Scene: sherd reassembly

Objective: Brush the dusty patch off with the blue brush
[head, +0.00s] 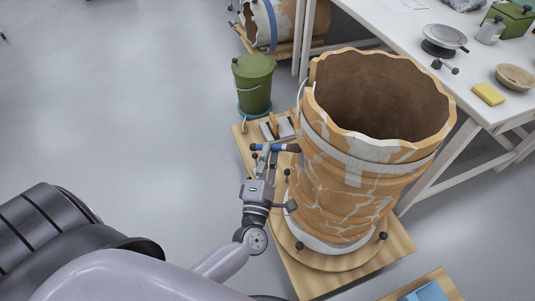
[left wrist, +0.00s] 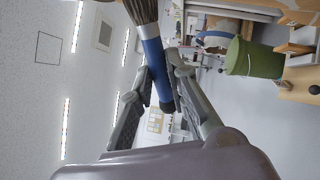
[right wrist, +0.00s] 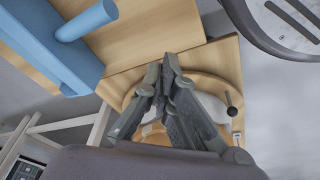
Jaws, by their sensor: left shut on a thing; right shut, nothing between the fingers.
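My left gripper (head: 265,152) is shut on the blue brush (head: 271,148), beside the left side of the big vessel. In the left wrist view, the fingers grip the blue handle (left wrist: 153,62), and the dark bristles (left wrist: 143,10) reach the top edge. In the head view the bristles point right, close to the vessel wall; I cannot tell whether they touch. The vessel (head: 345,195) is upright, made of orange sherds with pale joins and a pale band. I cannot make out a dusty patch. My right gripper (right wrist: 166,75) is shut and empty in the right wrist view.
The vessel stands on a round board on a wooden base (head: 315,277) with dark knobs. A green bucket (head: 254,85) stands behind the brush. A white table (head: 395,25) with a yellow sponge (head: 488,94) is at right.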

